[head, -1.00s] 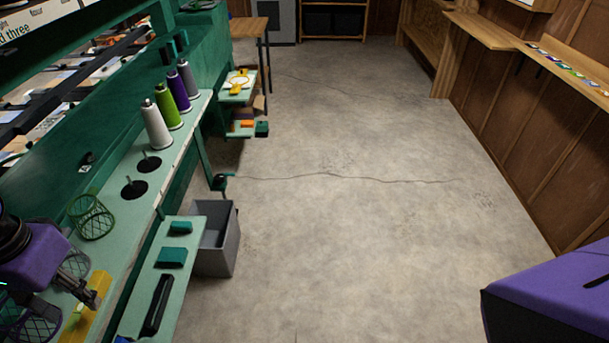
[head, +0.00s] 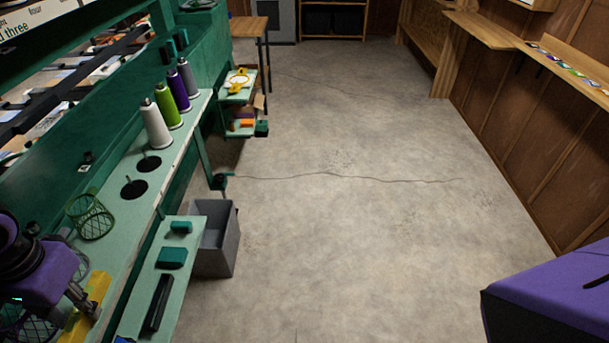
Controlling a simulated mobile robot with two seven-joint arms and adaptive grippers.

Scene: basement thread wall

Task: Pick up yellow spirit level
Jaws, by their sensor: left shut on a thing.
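The yellow spirit level (head: 99,288) lies along the pale green shelf (head: 122,222) at the lower left of the head view. My left gripper (head: 88,308) is over the level's middle and shut on it. The fingers and wrist hide part of the level. I cannot tell whether it is clear of the shelf. My right gripper is not in view.
A green wire basket (head: 90,217) stands beyond the level, with dark mesh baskets (head: 38,328) beside my left wrist. White (head: 155,125), green and purple thread cones stand farther along. A lower shelf (head: 205,235) holds teal blocks and a black bar. A grey bin (head: 228,245) stands on open floor.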

